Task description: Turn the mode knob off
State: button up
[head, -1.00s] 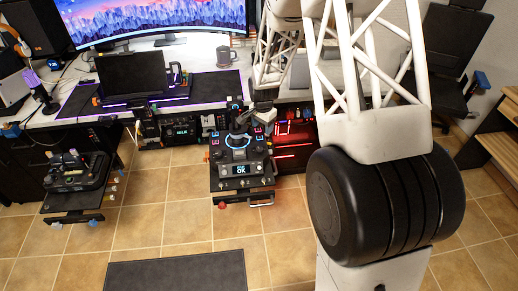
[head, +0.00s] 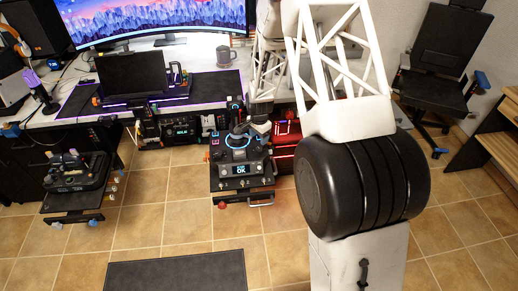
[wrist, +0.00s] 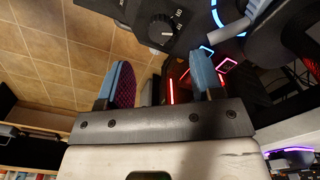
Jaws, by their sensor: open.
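A black round knob (wrist: 161,30) with a white pointer mark sits on a dark panel at the top of the wrist view, with small white labels beside it. The knob shows beyond the gap between the fingertips, and nothing is held. In the head view the black control panel (head: 231,188) with a lit "OK" screen stands at the centre. The knob cannot be made out there.
A joystick (head: 238,128) with a blue ring light rises from the panel beside my gripper. A throttle unit (head: 72,172) stands at left. The desk (head: 205,58) behind holds a large monitor (head: 150,18) and a mug (head: 224,56).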

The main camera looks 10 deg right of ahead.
aim_at(259, 149)
jog(key=shift+f, duration=0.15)
jog(key=shift+f, duration=3.7)
jog(key=c, duration=0.9)
